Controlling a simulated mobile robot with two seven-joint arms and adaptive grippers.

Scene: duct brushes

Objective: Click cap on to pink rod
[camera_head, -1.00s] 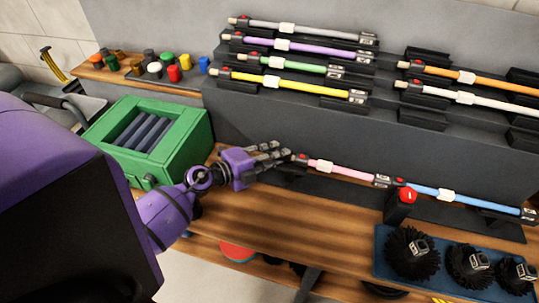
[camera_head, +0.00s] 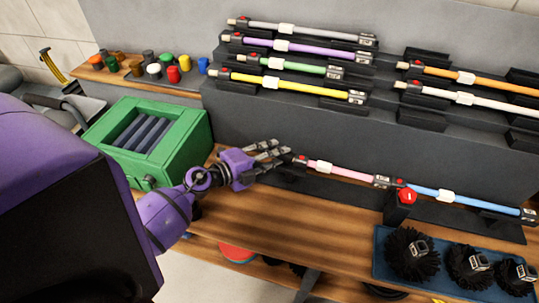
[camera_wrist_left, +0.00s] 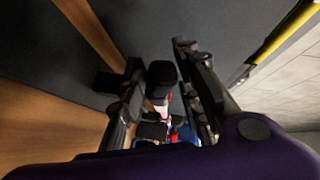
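The pink rod (camera_head: 345,171) lies on a low black holder on the bench, with a red-buttoned connector at its left end. A black cap (camera_wrist_left: 162,76) sits in line with that end in the left wrist view, between my fingers. It appears to be at the rod's tip; I cannot tell whether it is fully seated. My left gripper (camera_head: 283,152) is at the rod's left end with its fingers spread on either side of the cap. Gaps show between the fingers and the cap in the left wrist view (camera_wrist_left: 160,88). My right gripper is not in view.
A blue rod (camera_head: 470,202) lies right of the pink one, with a red button post (camera_head: 407,196) between. More rods rest on racks behind. A green box (camera_head: 185,152) stands left, coloured caps (camera_head: 172,74) behind it. Black brushes (camera_head: 410,253) fill a blue tray at front right.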

